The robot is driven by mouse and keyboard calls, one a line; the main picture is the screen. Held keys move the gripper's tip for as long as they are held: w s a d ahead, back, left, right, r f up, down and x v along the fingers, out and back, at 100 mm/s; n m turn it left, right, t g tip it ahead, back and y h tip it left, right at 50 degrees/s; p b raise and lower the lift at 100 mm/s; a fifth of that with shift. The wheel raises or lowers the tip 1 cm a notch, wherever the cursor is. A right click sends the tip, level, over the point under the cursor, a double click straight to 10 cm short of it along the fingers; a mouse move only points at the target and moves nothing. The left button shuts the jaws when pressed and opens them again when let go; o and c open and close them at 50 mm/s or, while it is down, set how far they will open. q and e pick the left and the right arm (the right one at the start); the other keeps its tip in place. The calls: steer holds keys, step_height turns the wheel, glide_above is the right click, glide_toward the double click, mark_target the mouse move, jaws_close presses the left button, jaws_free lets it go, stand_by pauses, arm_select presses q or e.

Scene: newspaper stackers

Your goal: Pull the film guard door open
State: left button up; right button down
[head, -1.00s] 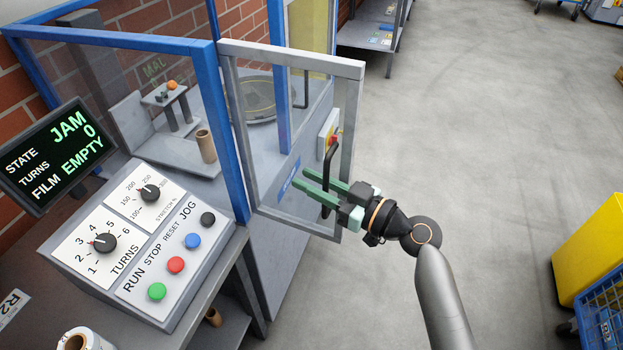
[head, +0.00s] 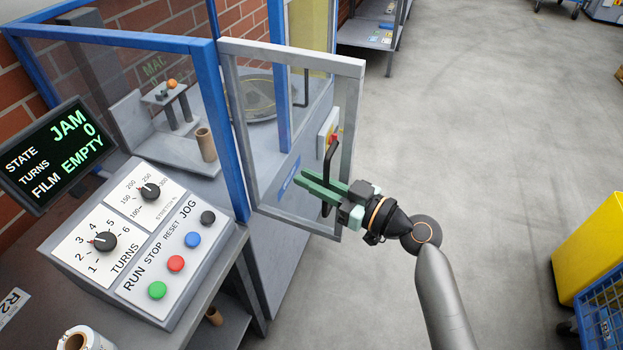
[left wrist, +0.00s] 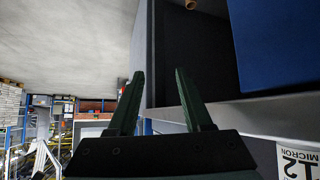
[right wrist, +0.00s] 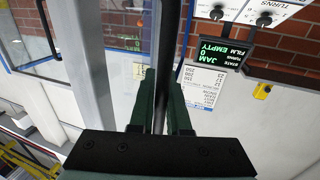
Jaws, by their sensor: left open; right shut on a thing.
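The film guard door (head: 292,52) is a clear panel in a grey frame, beside a blue post of the machine. It stands out at an angle from the machine, its free edge over the floor. Its black upright bar handle (head: 329,160) is near that edge. My right gripper (head: 303,178) is shut on the handle, one green finger on each side. The right wrist view shows the handle (right wrist: 171,45) running between the fingers (right wrist: 162,85). My left gripper (left wrist: 160,75) shows only in the left wrist view, open and empty near a grey-edged shelf.
The control panel (head: 150,235) with knobs and buttons stands at left, under a screen (head: 52,155) reading JAM and EMPTY. A turntable (head: 255,100) lies behind the door. A yellow bin (head: 595,250) and blue crate (head: 600,310) stand at far right. The floor between is clear.

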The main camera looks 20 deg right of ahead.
mark_target(321, 170)
stand_by(0.8)
steer(key=w+d+n+g+y+b, duration=0.1)
steer(key=w+d+b, duration=0.1)
steer(key=b, duration=0.4)
steer(key=shift+w+d, duration=0.2)
steer(key=shift+w, duration=0.05)
steer(key=c, duration=1.2)
jaws_free()
steer(key=shift+o, duration=0.2)
steer(key=shift+d, duration=0.1)
